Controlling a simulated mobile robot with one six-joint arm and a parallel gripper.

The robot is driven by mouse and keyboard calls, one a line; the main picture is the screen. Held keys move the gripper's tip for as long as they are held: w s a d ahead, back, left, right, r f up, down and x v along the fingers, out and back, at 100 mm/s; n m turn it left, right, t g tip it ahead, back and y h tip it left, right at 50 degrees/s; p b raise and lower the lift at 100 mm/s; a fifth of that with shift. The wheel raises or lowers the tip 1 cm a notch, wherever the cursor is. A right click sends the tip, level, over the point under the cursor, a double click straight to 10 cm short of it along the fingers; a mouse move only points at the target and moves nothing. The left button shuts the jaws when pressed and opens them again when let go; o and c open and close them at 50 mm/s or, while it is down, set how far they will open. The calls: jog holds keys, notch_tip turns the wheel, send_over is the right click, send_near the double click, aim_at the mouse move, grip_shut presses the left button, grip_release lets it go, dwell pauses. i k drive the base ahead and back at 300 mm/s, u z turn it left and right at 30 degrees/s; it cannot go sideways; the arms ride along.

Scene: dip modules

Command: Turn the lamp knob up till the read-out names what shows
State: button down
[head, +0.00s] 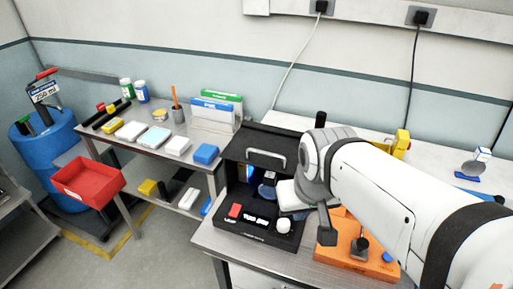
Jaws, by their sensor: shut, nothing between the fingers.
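A black instrument box (262,140) with a grey handle stands on the right bench, its front partly open. Its low front panel carries a red button (234,211), a small dark read-out with white characters (256,219) too small to read surely, and a round white knob (283,226), which seems to be the lamp knob. My gripper (300,213) is just above and right of the knob, shut and empty. Its fingertips are hard to make out, and I cannot tell whether they touch the knob.
An orange fixture (350,240) stands close to the right of the panel, partly behind my arm. A yellow device (401,143) is further back. A side table (145,150) at left holds boxes and bottles.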

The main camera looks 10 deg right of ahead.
aim_at(283, 226)
jog(key=u, duration=0.5)
jog(key=k, duration=1)
jog(key=z, duration=0.3)
